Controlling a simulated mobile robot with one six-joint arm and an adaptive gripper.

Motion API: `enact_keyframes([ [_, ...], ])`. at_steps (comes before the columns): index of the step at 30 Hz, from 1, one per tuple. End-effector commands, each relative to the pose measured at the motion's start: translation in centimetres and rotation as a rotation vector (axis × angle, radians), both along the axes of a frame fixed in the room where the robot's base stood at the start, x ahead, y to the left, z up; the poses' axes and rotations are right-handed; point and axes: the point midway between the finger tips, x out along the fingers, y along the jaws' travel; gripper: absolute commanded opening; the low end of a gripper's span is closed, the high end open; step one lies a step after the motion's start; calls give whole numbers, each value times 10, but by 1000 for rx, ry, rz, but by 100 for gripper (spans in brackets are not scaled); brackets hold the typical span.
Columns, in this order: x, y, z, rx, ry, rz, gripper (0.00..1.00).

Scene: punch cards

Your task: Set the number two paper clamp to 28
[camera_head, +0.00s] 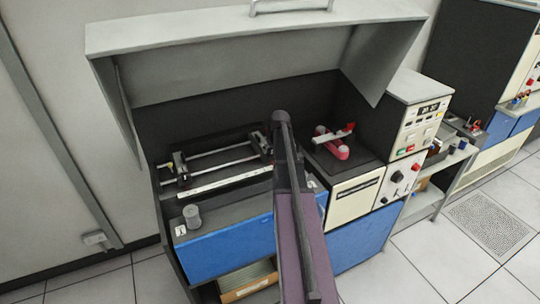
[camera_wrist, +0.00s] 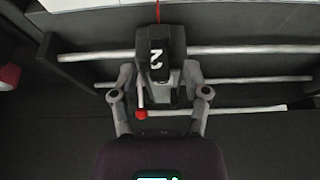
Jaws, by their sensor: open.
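The number two paper clamp (camera_wrist: 161,52) is a dark block with a white "2", on metal rails (camera_wrist: 240,50) in the wrist view. A thin lever with a red knob (camera_wrist: 141,114) hangs from it. My gripper (camera_wrist: 158,85) is open, one finger on each side of the clamp's lower part; contact cannot be told. In the head view this appears to be the right-hand clamp (camera_head: 262,146), partly behind my arm, which hides the gripper. A white ruled strip (camera_head: 222,182) lies in front of the rails. Its numbers are too small to read.
Another dark clamp (camera_head: 181,168) stands at the rails' left end. A red roller device (camera_head: 332,142) is to the right. A grey cylinder (camera_head: 192,216) stands on the front ledge. A raised grey hood (camera_head: 250,50) overhangs the work area.

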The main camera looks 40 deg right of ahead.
Motion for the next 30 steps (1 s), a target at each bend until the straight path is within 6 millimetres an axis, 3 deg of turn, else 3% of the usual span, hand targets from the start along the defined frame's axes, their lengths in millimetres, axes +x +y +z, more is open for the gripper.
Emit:
enact_keyframes([
  [6,5,-1,-12,0,0,0,60],
  [20,5,-2,-13,0,0,0,60],
  [26,5,-2,-13,0,0,0,1],
  [30,5,-1,-14,0,0,0,0],
])
